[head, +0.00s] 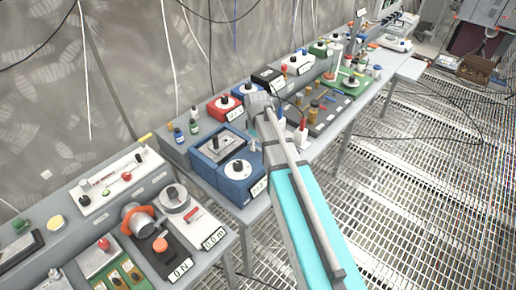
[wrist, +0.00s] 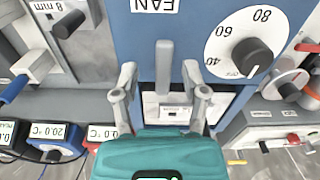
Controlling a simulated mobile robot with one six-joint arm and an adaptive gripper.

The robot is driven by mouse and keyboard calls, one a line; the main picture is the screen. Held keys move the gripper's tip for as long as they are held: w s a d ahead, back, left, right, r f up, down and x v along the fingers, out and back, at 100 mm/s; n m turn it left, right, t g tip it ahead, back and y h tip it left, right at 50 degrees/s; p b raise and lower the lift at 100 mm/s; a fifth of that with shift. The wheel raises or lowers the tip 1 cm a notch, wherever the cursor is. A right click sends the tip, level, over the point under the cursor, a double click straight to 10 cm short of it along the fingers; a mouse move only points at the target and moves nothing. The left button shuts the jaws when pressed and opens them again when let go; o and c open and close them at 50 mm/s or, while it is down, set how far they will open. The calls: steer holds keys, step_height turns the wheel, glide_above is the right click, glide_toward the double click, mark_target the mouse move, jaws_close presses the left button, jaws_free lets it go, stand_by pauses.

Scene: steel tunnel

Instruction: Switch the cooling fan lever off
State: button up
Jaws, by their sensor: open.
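In the wrist view a blue housing (wrist: 195,35) carries an upside-down FAN label (wrist: 155,5). A grey upright lever (wrist: 163,65) stands on its front over a pale plate (wrist: 155,108). My gripper (wrist: 160,76) is open, with one finger on each side of the lever in the picture; I cannot tell whether either touches it. In the head view my gripper (head: 253,146) is beside the blue housing (head: 205,168), partly hidden by my arm. I cannot make out the fan lever clearly there.
Right of the lever in the wrist view is a black-knobbed dial (wrist: 252,55) marked 40, 60, 80. The grating floor (head: 420,180) at right is mostly clear, with loose cables.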

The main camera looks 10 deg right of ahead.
steer(key=shift+f, duration=0.4)
jaws_close()
